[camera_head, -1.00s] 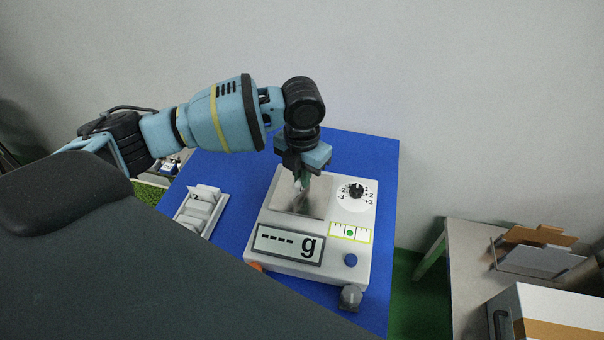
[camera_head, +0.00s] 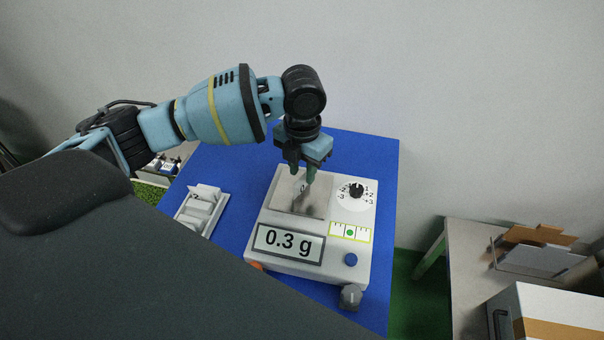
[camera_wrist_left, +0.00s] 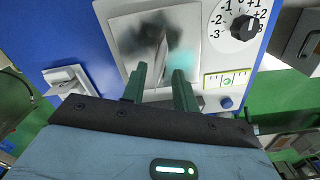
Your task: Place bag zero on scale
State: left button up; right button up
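The white scale (camera_head: 283,269) stands on the blue table, and its display reads 0.3 g. Its square metal plate (camera_head: 317,203) lies under my left gripper (camera_head: 302,178), which points down. In the left wrist view, the two green fingers of my left gripper (camera_wrist_left: 159,72) stand apart with a gap between them. A thin pale bag (camera_wrist_left: 161,48) appears upright on the plate (camera_wrist_left: 125,28), just beyond the fingertips and seen nearly edge-on. In the head view the bag is mostly hidden by the fingers. My right gripper is not in view.
A white holder (camera_head: 202,210) with compartments stands left of the scale. The scale has a black dial (camera_head: 356,191), a blue button (camera_head: 351,260) and a grey knob (camera_head: 351,297) near its front right. A separate table (camera_head: 470,270) with boxes is at the right.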

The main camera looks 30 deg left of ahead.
aim_at(302, 176)
pick_arm(q)
notch_tip(302, 176, up, 10)
dwell(0.3)
jog(key=shift+f, duration=0.1)
dwell(2.1)
